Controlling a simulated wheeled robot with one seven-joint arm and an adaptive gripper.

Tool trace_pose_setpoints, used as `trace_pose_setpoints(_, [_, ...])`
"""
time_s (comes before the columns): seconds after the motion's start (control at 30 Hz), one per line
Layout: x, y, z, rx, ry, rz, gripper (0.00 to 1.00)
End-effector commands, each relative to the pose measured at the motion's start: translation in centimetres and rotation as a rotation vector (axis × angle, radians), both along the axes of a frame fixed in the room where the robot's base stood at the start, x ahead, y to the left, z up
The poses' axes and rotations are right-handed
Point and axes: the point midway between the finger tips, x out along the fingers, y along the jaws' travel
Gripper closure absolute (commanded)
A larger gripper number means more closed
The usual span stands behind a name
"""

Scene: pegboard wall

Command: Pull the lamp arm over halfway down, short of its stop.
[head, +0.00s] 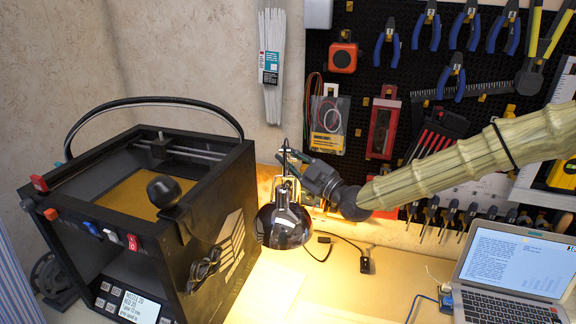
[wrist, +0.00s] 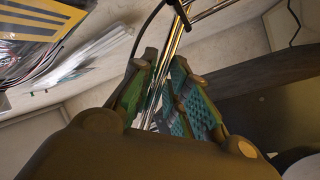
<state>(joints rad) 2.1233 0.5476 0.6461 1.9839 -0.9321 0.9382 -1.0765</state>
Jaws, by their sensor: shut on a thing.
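The lamp (head: 283,222) has a dark, glossy round shade and hangs over the desk just right of the black printer-like machine. Its lit bulb throws warm light on the desk and wall. My gripper (head: 291,178) reaches in from the right at the lamp arm, just above the shade. In the wrist view the chrome rods of the lamp arm (wrist: 176,45) run down between the green-padded fingers of my gripper (wrist: 165,95), which are shut on them. A dark cable runs beside the rods. The lamp's base and joint are hidden or unclear.
The black machine (head: 215,190) stands close left of the lamp. A pegboard with pliers and other tools (head: 440,60) fills the wall behind my arm. An open laptop (head: 510,270) sits at the right. A small cable and plug (head: 365,264) lie on the desk.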

Motion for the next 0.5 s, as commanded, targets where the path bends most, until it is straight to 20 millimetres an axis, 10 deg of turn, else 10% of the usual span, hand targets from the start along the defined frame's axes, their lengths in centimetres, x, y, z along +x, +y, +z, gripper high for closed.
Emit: trace_pose_setpoints(0.5, [0.14, -0.44, 0.07, 0.001, -0.080, -0.011, 1.00])
